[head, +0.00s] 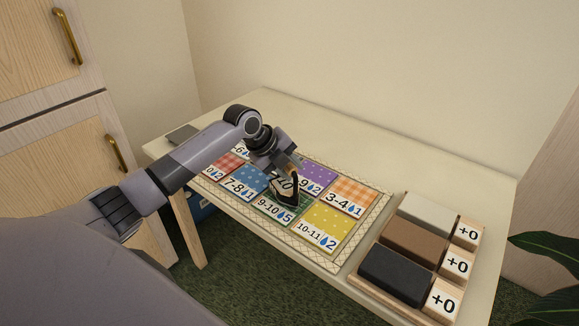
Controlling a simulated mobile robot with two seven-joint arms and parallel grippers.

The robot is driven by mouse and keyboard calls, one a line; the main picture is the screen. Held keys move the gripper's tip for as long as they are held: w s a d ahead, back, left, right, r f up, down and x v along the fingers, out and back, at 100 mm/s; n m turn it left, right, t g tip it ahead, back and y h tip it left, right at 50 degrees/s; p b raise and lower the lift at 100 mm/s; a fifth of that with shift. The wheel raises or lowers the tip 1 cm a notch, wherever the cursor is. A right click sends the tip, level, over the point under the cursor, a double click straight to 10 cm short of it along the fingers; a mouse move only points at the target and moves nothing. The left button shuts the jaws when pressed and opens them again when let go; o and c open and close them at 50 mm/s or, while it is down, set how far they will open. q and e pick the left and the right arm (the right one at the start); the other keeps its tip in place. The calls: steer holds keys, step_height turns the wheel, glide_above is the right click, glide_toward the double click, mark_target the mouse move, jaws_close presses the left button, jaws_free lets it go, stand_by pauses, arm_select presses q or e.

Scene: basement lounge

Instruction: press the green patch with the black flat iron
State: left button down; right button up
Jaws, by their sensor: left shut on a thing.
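The black flat iron (287,197) is in the middle of the head view, with a dark base and a pale part with black characters. My left gripper (284,170) is shut on it from above. The iron is over the right part of the green patch (266,206), which carries the label 9-10 and a drop with 5. The iron and gripper hide some of the green patch and its neighbours. I cannot tell whether the iron's base touches the cloth. My right gripper is out of view.
The patches lie on a cream mat (376,214) on a pale table (345,150). Blue (247,180), yellow (326,222) and orange (356,190) patches surround the green one. A wooden rack (365,292) with white, brown and black blocks stands right. The table's back is clear.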

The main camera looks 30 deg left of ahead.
arm_select(q)
steer(key=shift+f, duration=0.25)
stand_by(0.3)
steer(key=shift+s+f, duration=0.15)
steer(key=shift+f, duration=0.2)
stand_by(1.4)
steer(key=shift+r, duration=0.1)
step_height(320, 180, up, 6)
steer(key=p, duration=0.5)
steer(key=shift+r+p, duration=0.25)
steer(key=shift+p, duration=0.1)
steer(key=shift+w, duration=0.2)
